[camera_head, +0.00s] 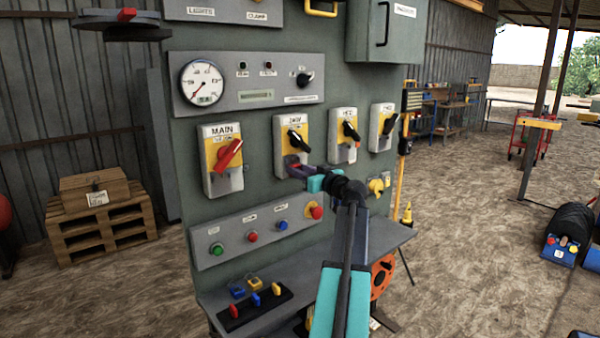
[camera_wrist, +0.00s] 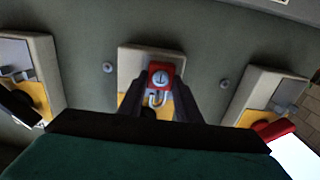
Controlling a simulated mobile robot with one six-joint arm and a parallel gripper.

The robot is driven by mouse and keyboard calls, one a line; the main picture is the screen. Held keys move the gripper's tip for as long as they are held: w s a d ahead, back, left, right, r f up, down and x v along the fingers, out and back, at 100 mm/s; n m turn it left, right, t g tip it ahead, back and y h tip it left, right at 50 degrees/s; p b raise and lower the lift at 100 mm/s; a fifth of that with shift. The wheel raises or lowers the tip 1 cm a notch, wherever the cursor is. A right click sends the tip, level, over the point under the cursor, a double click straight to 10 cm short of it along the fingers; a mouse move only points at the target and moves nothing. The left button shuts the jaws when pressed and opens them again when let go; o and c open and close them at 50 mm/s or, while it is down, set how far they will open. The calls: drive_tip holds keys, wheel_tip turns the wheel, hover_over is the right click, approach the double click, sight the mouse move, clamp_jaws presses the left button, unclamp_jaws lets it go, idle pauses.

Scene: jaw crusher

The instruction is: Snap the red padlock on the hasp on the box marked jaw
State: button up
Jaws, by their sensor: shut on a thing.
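The box marked jaw seems to be the second switch box (camera_head: 291,135) from the left on the green panel; its label is hard to read. It has a yellow plate and a black rotary handle. My gripper (camera_head: 294,166) is at the lower part of this box. In the wrist view my gripper (camera_wrist: 160,90) is shut on the red padlock (camera_wrist: 161,76), with the box (camera_wrist: 133,58) close behind it. The padlock's pale shackle (camera_wrist: 157,98) shows against the yellow plate. I cannot tell whether it is through the hasp. The padlock is not clear in the head view.
The MAIN box (camera_head: 222,160) with a red handle is to the left, and two more boxes (camera_head: 343,135) (camera_head: 382,127) are to the right. Below are a button strip (camera_head: 232,238) and a shelf (camera_head: 210,300) with blue and yellow padlocks and a tag rack (camera_head: 252,312).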

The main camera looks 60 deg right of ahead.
drive_tip(key=shift+w+d, duration=0.15)
drive_tip(key=shift+w, duration=0.25)
drive_tip(key=o, duration=1.2)
drive_tip(key=shift+s+b, duration=0.15)
drive_tip(key=shift+b, duration=0.15)
drive_tip(key=shift+b+v, duration=1.65)
drive_tip(key=shift+v, duration=2.7)
